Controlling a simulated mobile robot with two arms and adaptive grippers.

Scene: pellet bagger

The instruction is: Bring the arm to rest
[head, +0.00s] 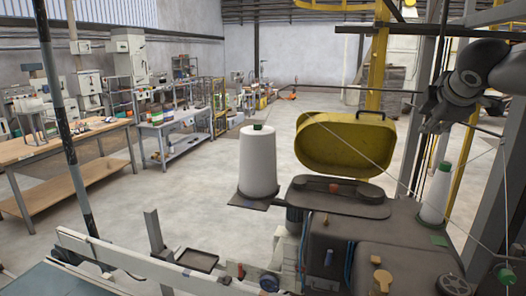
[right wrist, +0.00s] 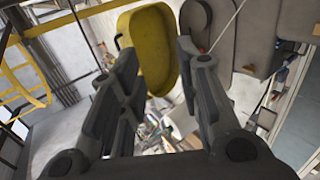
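My right arm comes in from the upper right in the head view. Its gripper (head: 436,110) hangs in the air, right of the yellow cover (head: 345,150) and above the dark bagger machine (head: 400,225). In the right wrist view the two fingers of this gripper (right wrist: 156,70) stand wide apart with nothing held between them. The yellow cover also shows in the right wrist view (right wrist: 150,45), beyond the fingers. It stands raised beside the machine, its hollow side facing the head camera. My left gripper is not in view.
A large white thread cone (head: 258,165) stands left of the machine and a smaller cone (head: 435,198) at its right. Thin threads cross near the arm. A yellow post (head: 377,65) rises behind. Workbenches (head: 70,160) stand at the far left, with open floor between.

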